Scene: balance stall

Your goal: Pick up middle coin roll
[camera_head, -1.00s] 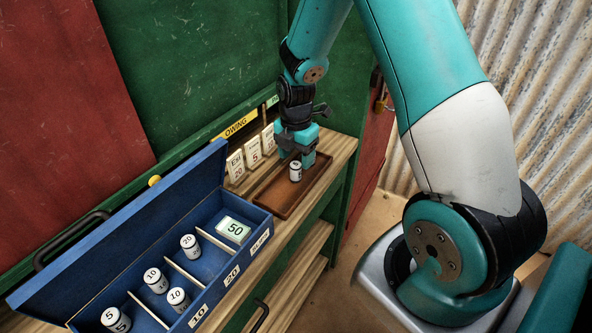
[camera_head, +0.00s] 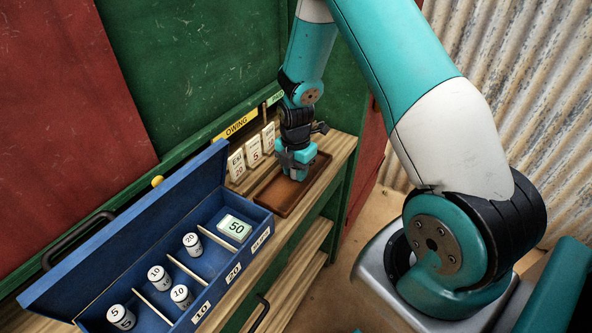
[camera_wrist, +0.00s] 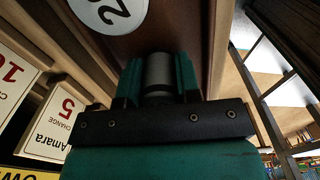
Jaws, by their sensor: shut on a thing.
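My gripper (camera_head: 292,178) is low over the brown tray (camera_head: 271,198) on the wooden counter. In the wrist view its two fingers (camera_wrist: 159,82) are shut on a greyish coin roll (camera_wrist: 159,70); no number on it can be read. The arm's end hides this roll in the head view. A white round face with a number starting with 2 (camera_wrist: 112,10) shows beyond the fingers in the wrist view, cut by the top edge. I cannot tell whether the held roll touches the tray.
Three upright cards (camera_head: 254,151) stand behind the tray under a yellow OWING sign (camera_head: 237,126). A green wall rises behind.

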